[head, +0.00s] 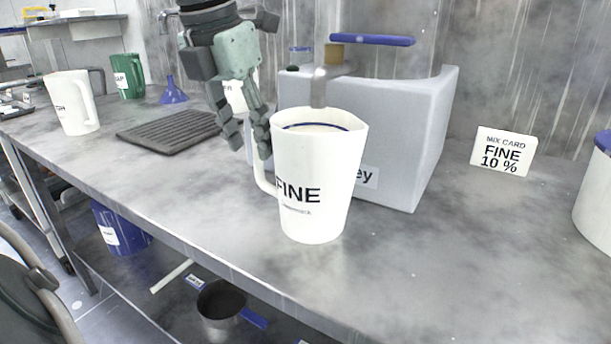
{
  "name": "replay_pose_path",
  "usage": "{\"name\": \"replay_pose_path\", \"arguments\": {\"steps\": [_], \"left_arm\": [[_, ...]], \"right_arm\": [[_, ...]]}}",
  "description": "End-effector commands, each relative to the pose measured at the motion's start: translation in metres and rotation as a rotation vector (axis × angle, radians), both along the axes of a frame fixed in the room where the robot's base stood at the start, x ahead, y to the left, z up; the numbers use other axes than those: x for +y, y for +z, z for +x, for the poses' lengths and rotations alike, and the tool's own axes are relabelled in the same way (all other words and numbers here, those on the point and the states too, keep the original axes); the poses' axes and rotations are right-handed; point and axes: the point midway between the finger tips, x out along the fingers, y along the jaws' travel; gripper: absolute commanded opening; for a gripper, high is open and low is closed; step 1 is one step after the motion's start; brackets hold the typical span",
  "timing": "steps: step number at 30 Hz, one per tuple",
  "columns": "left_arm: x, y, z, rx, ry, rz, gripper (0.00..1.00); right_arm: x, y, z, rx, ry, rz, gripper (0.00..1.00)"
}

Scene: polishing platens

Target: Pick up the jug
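A white jug marked FINE (322,178) stands upright on the grey bench near its front edge, with pale contents and a blue line inside the rim. Its handle (261,180) is on the left side; the upper part is hidden behind my gripper. My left gripper (249,142) points down at the handle, its two fingers apart. I cannot tell whether the fingers touch the handle. My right gripper is not in view.
A grey block-shaped tank (425,140) with a tap stands close behind the jug. A mix card (503,151) and a white container (598,195) are at right. Another white jug (70,103), a green jug (127,77), a blue funnel (173,93) and a dark ribbed mat (165,133) are at left.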

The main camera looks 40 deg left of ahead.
Motion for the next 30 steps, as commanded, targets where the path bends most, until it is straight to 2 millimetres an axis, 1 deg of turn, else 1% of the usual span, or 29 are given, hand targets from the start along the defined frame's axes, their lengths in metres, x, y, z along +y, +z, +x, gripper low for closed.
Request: {"name": "replay_pose_path", "arguments": {"steps": [2, 10, 13, 20, 27, 29, 30], "left_arm": [[0.000, -0.006, 0.002, 0.003, 0.000, -0.001, 0.39], [0.003, -0.043, 0.015, 0.003, 0.001, -0.001, 0.39], [0.004, -0.049, 0.017, 0.002, 0.001, -0.001, 0.39], [0.004, -0.049, 0.017, 0.000, 0.001, 0.000, 0.39], [0.004, -0.049, 0.017, 0.000, 0.002, -0.001, 0.10], [0.004, -0.049, 0.017, 0.000, 0.002, -0.001, 0.02], [0.004, -0.049, 0.017, 0.000, 0.002, -0.001, 0.00]], "right_arm": [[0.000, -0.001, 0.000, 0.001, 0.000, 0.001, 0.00], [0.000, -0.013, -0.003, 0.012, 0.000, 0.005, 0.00], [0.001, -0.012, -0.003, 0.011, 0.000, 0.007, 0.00], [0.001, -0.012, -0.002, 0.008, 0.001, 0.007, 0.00], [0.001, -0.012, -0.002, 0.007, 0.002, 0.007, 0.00], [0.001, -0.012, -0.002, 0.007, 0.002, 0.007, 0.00], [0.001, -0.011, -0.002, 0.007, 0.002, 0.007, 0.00]]}}
